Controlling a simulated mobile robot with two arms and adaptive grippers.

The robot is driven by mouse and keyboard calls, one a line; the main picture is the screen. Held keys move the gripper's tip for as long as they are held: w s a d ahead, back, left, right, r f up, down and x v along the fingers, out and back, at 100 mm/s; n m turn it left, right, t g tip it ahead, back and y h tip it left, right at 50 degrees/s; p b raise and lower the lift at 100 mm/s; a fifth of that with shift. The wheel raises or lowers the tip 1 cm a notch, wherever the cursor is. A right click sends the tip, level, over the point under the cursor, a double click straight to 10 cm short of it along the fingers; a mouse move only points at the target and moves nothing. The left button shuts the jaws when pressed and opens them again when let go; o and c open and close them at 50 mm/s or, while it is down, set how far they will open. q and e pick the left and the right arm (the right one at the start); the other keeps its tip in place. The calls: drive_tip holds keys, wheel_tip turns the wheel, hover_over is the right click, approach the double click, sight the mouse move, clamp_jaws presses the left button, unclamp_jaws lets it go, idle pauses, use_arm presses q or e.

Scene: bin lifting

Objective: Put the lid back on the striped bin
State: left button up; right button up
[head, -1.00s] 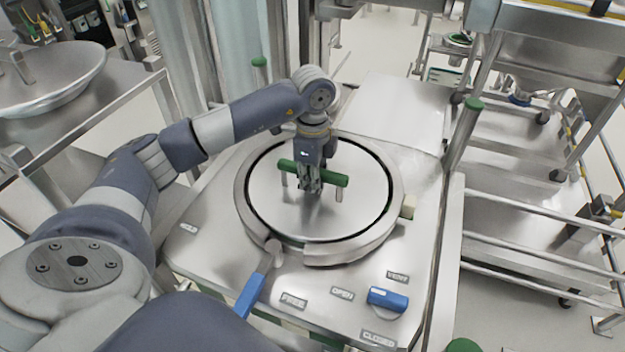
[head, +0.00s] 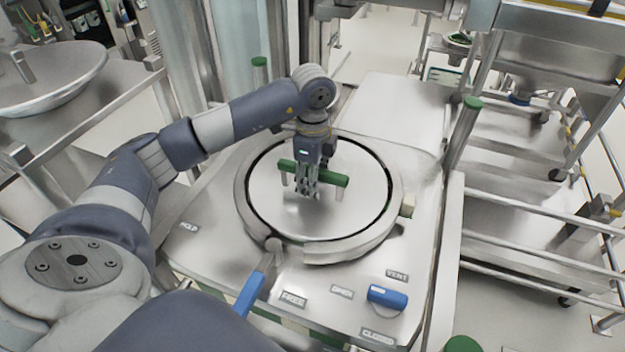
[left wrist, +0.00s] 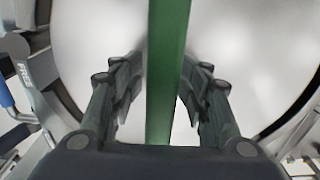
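The round metal lid (head: 285,215) lies flat inside a metal ring on the steel bench. A green bar handle (head: 335,179) stands on it on two short posts. My left gripper (head: 307,192) points down over the handle's middle. In the left wrist view its fingers (left wrist: 162,95) are spread either side of the green handle (left wrist: 166,60), with a gap showing at least on the left. My right gripper is not in view.
A blue lever (head: 250,295) at the ring's front lies by the FREE label. A blue knob (head: 387,297) sits among the VENT, OPEN and CLOSED labels. A green-topped post (head: 463,130) stands right. A steel basin (head: 50,85) is at left, a rack (head: 530,200) at right.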

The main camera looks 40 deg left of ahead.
use_arm(q)
drive_tip(key=shift+s+f, duration=0.1)
drive_tip(key=shift+f, duration=0.15)
drive_tip(key=shift+r, duration=0.35)
wheel_tip(320, 180, up, 12)
drive_tip(key=shift+f, duration=0.15)
drive_tip(key=shift+f, duration=0.1)
idle(0.5)
